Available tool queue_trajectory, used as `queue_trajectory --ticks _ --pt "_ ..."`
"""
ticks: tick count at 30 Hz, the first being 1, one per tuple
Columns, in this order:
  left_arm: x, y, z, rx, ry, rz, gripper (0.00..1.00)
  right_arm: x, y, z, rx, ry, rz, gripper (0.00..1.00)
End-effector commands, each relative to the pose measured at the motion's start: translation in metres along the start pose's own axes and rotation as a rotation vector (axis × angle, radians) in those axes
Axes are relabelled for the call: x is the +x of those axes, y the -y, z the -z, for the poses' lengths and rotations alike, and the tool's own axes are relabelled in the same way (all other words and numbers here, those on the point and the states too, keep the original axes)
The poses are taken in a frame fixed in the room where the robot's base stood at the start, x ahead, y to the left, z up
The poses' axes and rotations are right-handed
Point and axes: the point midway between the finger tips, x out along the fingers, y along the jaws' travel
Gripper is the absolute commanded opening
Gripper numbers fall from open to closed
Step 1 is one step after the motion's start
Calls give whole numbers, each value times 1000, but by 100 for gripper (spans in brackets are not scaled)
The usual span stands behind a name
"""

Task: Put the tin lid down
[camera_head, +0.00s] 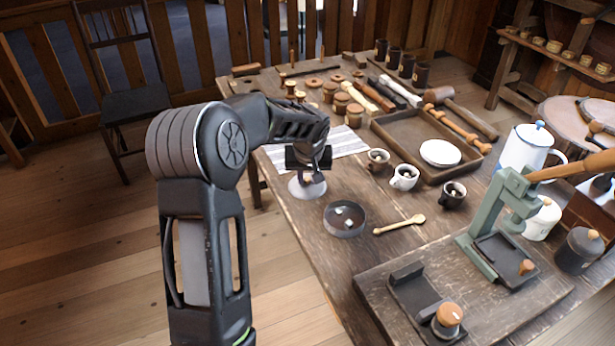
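The tin lid (307,188) is a pale grey disc with a small wooden knob. It is at the near-left part of the table (325,262), by the front edge of the striped cloth (345,143). My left gripper (308,169) points down with its fingers at the lid's knob and looks shut on it. I cannot tell whether the lid touches the table or hangs just above it. A round dark open tin (345,219) with white cubes inside stands to the right of the lid. My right gripper is not in view.
A wooden spoon (399,225) and several small mugs (404,177) are right of the open tin. A wooden tray (400,143) with a white plate (440,153) lies behind. A green press (493,225) stands at the right. Bare tabletop shows in front of the tin.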

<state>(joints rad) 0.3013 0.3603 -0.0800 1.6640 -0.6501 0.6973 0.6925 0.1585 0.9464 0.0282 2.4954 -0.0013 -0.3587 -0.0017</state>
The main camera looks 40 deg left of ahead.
Motion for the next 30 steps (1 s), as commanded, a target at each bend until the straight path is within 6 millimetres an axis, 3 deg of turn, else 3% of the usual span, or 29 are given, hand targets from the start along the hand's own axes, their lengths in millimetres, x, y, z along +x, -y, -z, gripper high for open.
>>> queue_trajectory --ticks 6,19,23,30 --pt "0 0 0 0 0 0 39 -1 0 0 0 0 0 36" --pt "-9 0 2 0 -1 -1 40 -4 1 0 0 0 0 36" --pt "-27 -1 2 0 -3 -2 40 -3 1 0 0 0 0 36" --pt "-77 -1 2 0 -4 -2 40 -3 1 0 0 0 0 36"
